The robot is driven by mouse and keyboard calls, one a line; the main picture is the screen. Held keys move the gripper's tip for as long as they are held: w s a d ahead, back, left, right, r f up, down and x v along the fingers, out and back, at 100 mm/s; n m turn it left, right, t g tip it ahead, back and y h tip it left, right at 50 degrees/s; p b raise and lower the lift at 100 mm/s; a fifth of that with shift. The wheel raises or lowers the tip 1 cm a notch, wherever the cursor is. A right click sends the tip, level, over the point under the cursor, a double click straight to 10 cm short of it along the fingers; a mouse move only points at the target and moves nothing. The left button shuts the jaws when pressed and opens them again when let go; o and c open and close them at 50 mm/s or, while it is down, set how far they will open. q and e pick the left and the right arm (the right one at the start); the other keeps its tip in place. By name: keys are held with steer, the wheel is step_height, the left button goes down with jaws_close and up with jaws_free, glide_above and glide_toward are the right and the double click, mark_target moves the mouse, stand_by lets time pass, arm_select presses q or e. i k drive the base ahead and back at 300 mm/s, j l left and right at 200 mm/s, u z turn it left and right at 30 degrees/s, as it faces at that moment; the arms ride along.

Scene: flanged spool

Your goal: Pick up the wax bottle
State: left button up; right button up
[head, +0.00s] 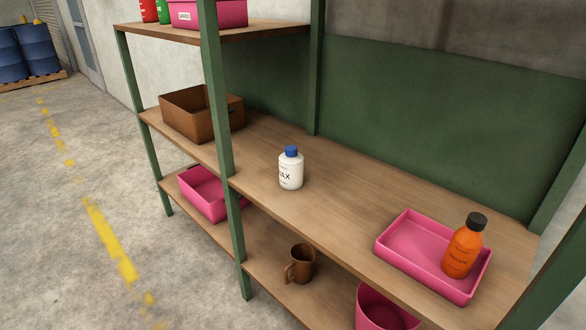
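The wax bottle (291,170) is white with a blue cap and dark lettering that reads in part "AX". It stands upright on the middle wooden shelf (330,205) of a green rack, right of the front post. Nothing touches it. Neither of my grippers shows in the head view.
A brown box (187,113) sits left on the same shelf, behind the green post (219,110). A pink tray (395,252) with an orange bottle (463,248) in it is at the right. Below are a brown mug (301,264), a pink bin (380,308) and another pink tray (203,196).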

mark_target(291, 170)
steer(key=i+j+z, duration=0.15)
steer(key=z, duration=0.6)
steer(key=i+j+z, duration=0.25)
steer(key=j+z, duration=0.25)
steer(key=j, duration=0.15)
steer(key=i+j, duration=0.1)
steer(key=j, duration=0.35)
steer(key=i+j+z, duration=0.1)
steer(key=j, duration=0.4)
steer(key=i+j+z, duration=0.1)
steer(key=j, duration=0.4)
